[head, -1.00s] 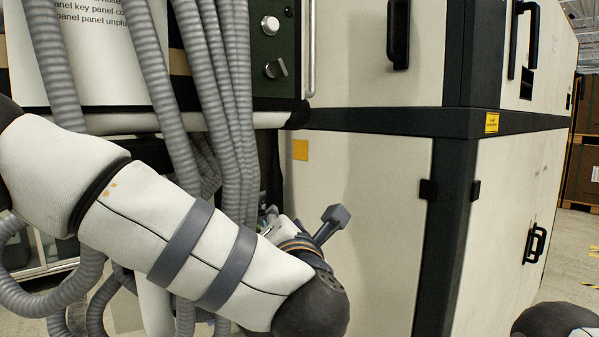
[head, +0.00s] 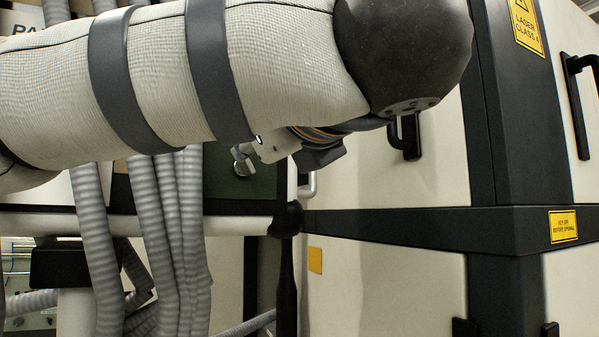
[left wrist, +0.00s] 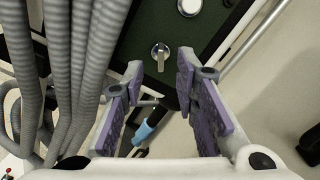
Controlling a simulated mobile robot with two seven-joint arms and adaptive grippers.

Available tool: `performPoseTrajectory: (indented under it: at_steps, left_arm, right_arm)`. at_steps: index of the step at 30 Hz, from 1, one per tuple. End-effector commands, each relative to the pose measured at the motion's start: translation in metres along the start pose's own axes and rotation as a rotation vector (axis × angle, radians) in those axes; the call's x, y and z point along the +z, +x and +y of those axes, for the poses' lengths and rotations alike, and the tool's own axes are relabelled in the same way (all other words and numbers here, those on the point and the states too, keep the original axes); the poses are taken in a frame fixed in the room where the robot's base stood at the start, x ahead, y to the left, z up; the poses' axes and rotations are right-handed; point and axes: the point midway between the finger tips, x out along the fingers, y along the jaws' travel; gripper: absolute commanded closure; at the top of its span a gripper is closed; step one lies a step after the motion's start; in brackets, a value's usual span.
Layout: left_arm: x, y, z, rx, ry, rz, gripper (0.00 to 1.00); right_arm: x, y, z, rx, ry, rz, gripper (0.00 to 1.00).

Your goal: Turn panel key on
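The panel key (left wrist: 160,56) is a silver switch on the dark green panel (left wrist: 205,38) in the left wrist view, its tab pointing down the picture. In the head view a silver part that looks like the key (head: 242,161) shows just below my left forearm. My left gripper (left wrist: 160,68) is open and empty, with its purple-padded fingers spread and the key between and beyond the fingertips. Whether the fingers touch the key cannot be told. In the head view my left arm hides most of the panel and gripper (head: 285,147). My right gripper is not in view.
Grey corrugated hoses (head: 145,205) hang left of the panel. A metal rail (left wrist: 250,40) runs along its right side. A round white button (left wrist: 189,6) is beside the key. A blue-ended part (left wrist: 145,131) shows between the fingers. A pale cabinet (head: 385,290) stands right.

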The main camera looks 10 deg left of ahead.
Motion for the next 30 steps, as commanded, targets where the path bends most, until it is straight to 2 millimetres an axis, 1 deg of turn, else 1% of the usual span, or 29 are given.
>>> performPoseTrajectory:
  at_steps: [1, 6, 10, 14, 20, 24, 30]
  left_arm:
    - [-0.021, 0.025, 0.005, 0.018, 0.013, 0.024, 0.72]
    - [-0.01, 0.059, 0.003, 0.01, 0.009, 0.009, 0.72]
    - [-0.007, 0.075, 0.002, 0.007, 0.007, 0.006, 0.72]
    - [-0.006, 0.082, 0.001, 0.003, 0.008, 0.005, 0.72]
    - [-0.006, 0.082, 0.001, 0.003, 0.008, 0.004, 0.72]
    - [-0.006, 0.082, 0.001, 0.003, 0.008, 0.004, 1.0]
    - [-0.006, 0.082, 0.001, 0.003, 0.009, 0.004, 1.0]
  right_arm:
    - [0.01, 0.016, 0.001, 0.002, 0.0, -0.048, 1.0]
    - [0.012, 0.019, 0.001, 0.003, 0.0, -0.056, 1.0]
    - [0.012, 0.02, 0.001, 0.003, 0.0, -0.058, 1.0]
    - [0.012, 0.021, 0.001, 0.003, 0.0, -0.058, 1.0]
    - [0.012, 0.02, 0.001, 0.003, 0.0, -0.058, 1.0]
    - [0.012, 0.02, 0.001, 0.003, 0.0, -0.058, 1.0]
    - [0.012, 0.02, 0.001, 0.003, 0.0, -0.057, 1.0]
